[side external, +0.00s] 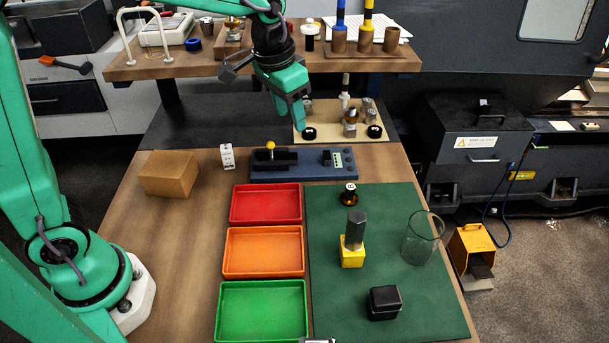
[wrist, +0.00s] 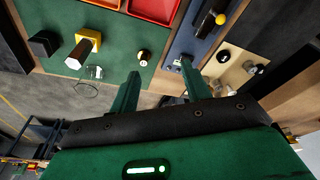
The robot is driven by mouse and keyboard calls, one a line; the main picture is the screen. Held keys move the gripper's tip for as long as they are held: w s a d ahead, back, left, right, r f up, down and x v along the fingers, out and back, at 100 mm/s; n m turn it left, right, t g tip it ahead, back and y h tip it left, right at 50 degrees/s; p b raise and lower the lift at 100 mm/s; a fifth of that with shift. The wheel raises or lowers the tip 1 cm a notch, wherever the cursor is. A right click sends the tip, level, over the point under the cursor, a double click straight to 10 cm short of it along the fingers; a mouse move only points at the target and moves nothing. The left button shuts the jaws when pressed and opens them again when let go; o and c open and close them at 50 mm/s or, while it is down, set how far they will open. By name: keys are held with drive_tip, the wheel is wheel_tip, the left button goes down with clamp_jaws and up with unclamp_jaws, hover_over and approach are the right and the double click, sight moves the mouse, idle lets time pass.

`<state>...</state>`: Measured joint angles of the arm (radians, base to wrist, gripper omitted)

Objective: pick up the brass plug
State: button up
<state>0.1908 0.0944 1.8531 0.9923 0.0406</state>
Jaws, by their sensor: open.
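The brass plug appears to be the small round piece (side external: 349,197) with a black top and a white dot, standing upright on the green mat (side external: 390,205) near its far edge. It also shows in the wrist view (wrist: 144,56), above the gap between my fingers and apart from them. My gripper (side external: 300,118) is open and empty. It hangs in the air over the far side of the bench, beyond the plug. Its two green fingers are spread in the wrist view (wrist: 160,74).
Near the plug stand a yellow block (side external: 352,257) with a grey hexagonal piece on it, a clear glass (side external: 423,240) and a black box (side external: 384,303). Red (side external: 266,205), orange (side external: 263,251) and green (side external: 262,312) trays lie left.

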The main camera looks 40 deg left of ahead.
drive_tip(key=w+d+f+m+g, duration=0.1)
drive_tip(key=w+d+f, duration=0.4)
drive_tip(key=w+f, duration=0.15)
drive_tip(key=m+g, duration=0.1)
hover_over(351, 186)
wheel_tip(351, 186, down, 7)
drive_tip(key=shift+d+f, duration=0.1)
drive_tip(key=shift+f, duration=1.4)
drive_tip(key=shift+f, duration=0.1)
drive_tip(key=shift+f, duration=2.5)
clamp_jaws()
